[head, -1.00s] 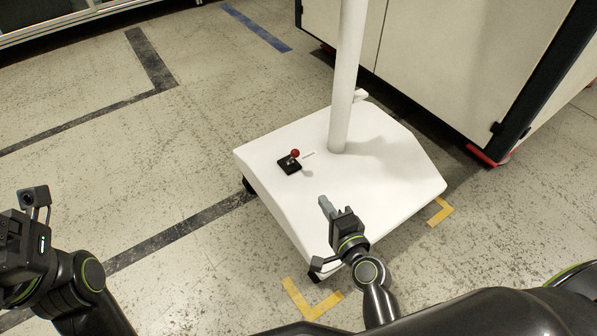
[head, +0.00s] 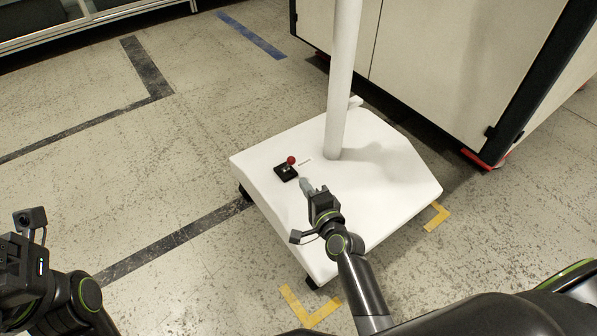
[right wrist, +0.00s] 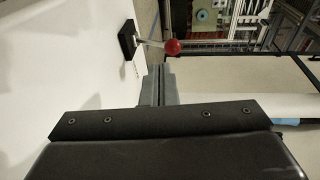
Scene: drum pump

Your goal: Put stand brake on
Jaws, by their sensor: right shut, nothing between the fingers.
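The brake lever is a short stick with a red ball knob (head: 291,160) on a small black base (head: 286,173), on top of the white stand base (head: 385,190). In the right wrist view the red knob (right wrist: 172,47) stands out on its thin stick from the black base (right wrist: 127,40). My right gripper (head: 306,184) is shut and empty. Its fingertips are close to the lever, on the near right side, apart from the knob. In the right wrist view the shut fingers (right wrist: 157,72) point toward the stick. My left gripper (head: 12,255) is at the far left; its fingers are not clear.
A white pole (head: 343,80) rises from the stand base. A large pale cabinet (head: 435,70) stands behind it at the right. Yellow corner marks (head: 310,312) lie on the floor around the stand. The floor to the left is free.

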